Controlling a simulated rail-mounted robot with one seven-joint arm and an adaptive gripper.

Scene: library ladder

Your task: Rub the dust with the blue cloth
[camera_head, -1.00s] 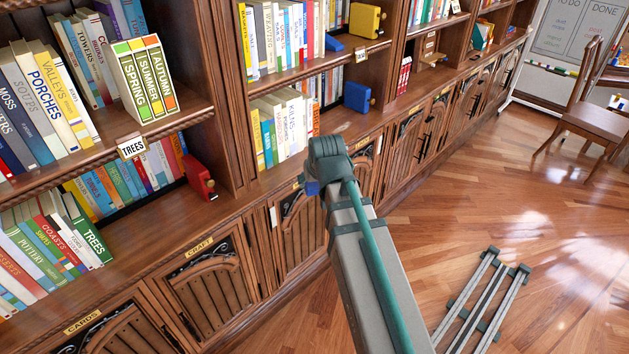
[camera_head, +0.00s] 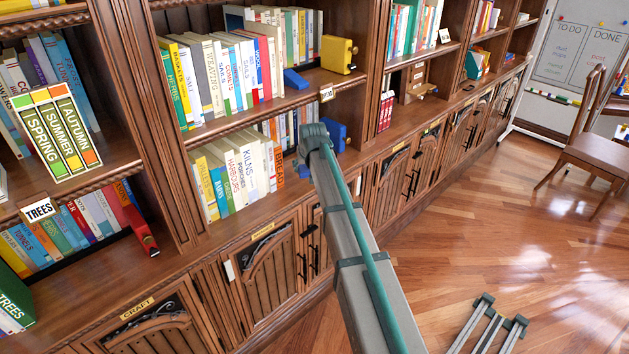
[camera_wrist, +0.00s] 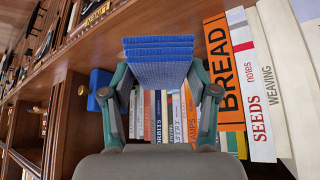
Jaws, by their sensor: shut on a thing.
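My gripper (camera_wrist: 158,88) is shut on the blue cloth (camera_wrist: 158,62), a ribbed, folded-looking pad between its two fingers in the wrist view. In the head view, my arm hides most of the gripper, and only a small blue bit of the cloth (camera_head: 304,171) shows at its end. It is in front of the lower shelf, near the orange BREAD book (camera_wrist: 222,65). Behind the gripper in the wrist view stand several books. I cannot make out any dust. Whether the cloth touches the shelf or a book, I cannot tell.
A blue block-shaped object (camera_head: 335,135) stands just right of the arm's end; it also shows in the wrist view (camera_wrist: 98,90). A yellow one (camera_head: 339,55) is on the shelf above, near a flat blue piece (camera_head: 295,79).

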